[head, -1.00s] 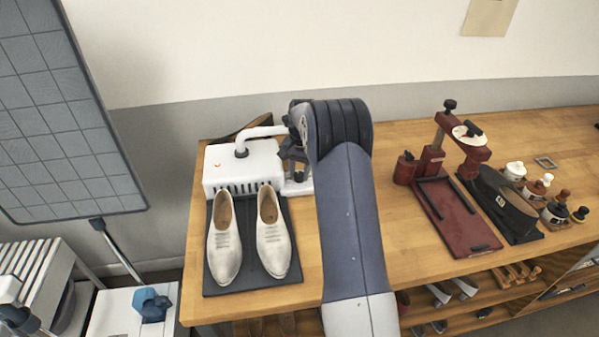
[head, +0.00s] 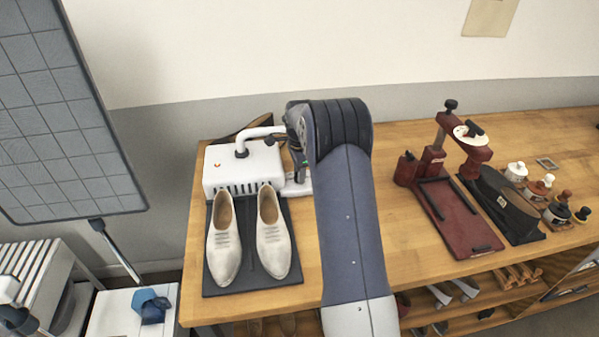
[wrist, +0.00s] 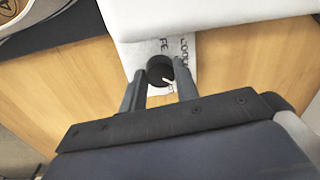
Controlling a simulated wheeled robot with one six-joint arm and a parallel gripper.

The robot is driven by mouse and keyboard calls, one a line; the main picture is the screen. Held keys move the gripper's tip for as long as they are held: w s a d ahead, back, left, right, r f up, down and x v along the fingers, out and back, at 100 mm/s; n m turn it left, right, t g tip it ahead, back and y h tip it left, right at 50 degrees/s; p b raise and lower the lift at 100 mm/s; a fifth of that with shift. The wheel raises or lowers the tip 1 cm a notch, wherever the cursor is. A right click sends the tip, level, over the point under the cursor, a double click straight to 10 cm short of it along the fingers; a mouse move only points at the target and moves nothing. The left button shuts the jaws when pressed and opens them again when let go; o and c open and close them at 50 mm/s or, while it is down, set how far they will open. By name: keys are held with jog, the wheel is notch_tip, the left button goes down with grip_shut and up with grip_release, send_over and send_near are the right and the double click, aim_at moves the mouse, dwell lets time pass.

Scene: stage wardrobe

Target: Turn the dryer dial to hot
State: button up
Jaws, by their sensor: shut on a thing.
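The dryer (head: 240,168) is a white box with a bent white pipe on top, at the back left of the wooden bench. Its dial (wrist: 158,72) is a small black knob with a white pointer line, on a pale lettered plate (wrist: 153,49) beside the box. Part of the lettering is covered, and I cannot read the pointer's setting for sure. My gripper (wrist: 160,76) is shut on the dial, one dark finger on each side. In the head view my arm hides the dial. A small orange spot (head: 217,165) shows on the dryer's top.
A pair of cream shoes (head: 225,245) stands on a dark mat (head: 250,287) in front of the dryer. A red press (head: 455,220) stands to the right on the bench, with a black curved piece (head: 505,205) and several small bottles. Bare bench (head: 400,275) lies between.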

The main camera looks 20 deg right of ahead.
jog(key=m, duration=0.6)
jog(key=shift+r, duration=0.1)
jog(key=shift+m, duration=0.4)
jog(key=o, duration=1)
jog(key=shift+c, duration=0.2)
notch_tip(320, 180, up, 11)
jog(key=b, duration=0.1)
jog(key=shift+s+a, duration=0.2)
jog(key=shift+f, duration=0.3)
jog(key=f, duration=1)
jog(key=shift+w+d+f+p, duration=0.15)
jog(key=shift+w+f+p, duration=0.05)
jog(key=shift+p, duration=0.2)
jog(key=shift+f+n, duration=0.1)
jog(key=shift+n, duration=0.2)
